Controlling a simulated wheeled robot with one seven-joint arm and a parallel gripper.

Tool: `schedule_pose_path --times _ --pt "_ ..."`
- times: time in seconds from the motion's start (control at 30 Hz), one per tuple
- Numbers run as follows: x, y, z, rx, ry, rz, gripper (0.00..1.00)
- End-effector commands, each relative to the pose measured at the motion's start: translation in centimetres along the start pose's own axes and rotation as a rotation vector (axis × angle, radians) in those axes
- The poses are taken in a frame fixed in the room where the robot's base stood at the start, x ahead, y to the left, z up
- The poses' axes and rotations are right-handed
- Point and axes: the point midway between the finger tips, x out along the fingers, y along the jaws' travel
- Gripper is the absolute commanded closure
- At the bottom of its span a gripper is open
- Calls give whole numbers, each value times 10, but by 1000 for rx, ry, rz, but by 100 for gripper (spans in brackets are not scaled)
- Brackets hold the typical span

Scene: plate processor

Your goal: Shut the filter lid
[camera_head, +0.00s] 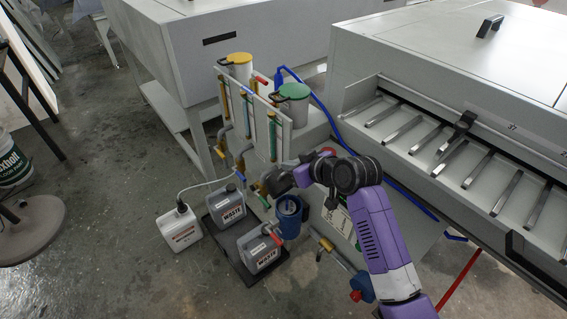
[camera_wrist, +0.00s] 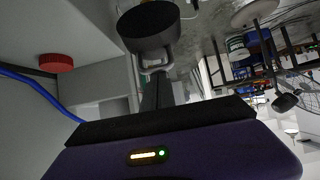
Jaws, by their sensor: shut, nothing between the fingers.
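The blue filter housing (camera_head: 289,215) stands low at the front of the plumbing panel in the head view. Its round top faces up and looks uncovered. A dark round piece (camera_head: 276,182), which looks like the filter lid raised off the housing, is just above and left of it. It seems to show in the wrist view as a black disc (camera_wrist: 148,27) with a light bracket under it. My gripper (camera_head: 298,177) is shut and empty, close to this dark piece. In the wrist view its narrow dark fingers (camera_wrist: 156,85) point towards the disc. I cannot tell whether they touch.
The large plate machine (camera_head: 420,60) is on the right. A red cap (camera_wrist: 56,63) shows in the wrist view.

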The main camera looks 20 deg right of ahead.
Motion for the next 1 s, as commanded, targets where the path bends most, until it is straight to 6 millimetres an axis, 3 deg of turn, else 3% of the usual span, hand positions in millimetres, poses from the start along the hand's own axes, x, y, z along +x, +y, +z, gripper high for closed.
schedule_pose_path --times 0.03,1.0 --pt "1 0 13 5 32 0 100" --pt "-24 0 102 2 576 -1 100"
